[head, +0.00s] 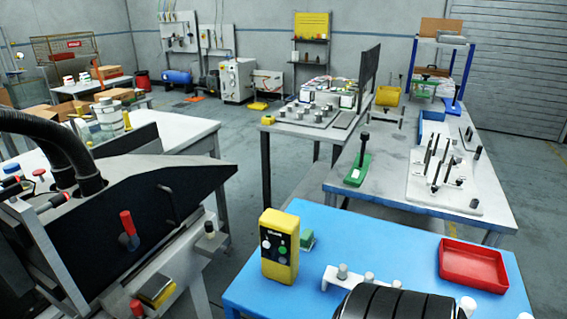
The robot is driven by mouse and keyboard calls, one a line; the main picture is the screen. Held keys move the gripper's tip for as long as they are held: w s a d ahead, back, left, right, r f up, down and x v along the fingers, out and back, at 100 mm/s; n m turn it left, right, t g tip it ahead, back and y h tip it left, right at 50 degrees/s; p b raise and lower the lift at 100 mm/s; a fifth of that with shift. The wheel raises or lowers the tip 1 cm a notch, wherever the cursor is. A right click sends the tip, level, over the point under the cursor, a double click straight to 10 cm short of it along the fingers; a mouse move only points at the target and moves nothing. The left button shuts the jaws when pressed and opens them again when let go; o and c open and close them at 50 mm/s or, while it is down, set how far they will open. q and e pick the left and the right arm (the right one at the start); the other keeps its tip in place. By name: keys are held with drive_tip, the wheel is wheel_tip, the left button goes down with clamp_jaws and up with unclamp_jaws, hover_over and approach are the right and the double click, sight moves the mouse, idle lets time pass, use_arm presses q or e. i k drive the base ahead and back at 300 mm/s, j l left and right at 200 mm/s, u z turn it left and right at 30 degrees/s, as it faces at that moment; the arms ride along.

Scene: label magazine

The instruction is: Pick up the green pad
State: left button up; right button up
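A small green block (306,238), which may be the green pad, sits on the blue table (350,226) just right of the yellow control box. The box hides part of it. A second green thing, a flat green base (353,177) with an upright black-knobbed handle and a small white piece, stands on the grey table behind. I cannot tell for sure which one is the green pad. Neither of my grippers shows in the head view.
A yellow control box (280,247) stands at the blue table's left. A red tray (473,266) lies at its right. A black ribbed cylinder (395,304) fills the front edge. A dark-panelled machine (120,215) stands left. The blue surface between block and tray is mostly clear.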

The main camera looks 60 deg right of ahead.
sight(307, 240)
drive_tip(key=z, duration=2.05)
drive_tip(key=u, duration=2.5)
drive_tip(key=z, duration=2.5)
drive_tip(key=i+l+z, duration=0.1)
drive_tip(key=l+z, duration=0.25)
drive_tip(key=l, duration=0.2)
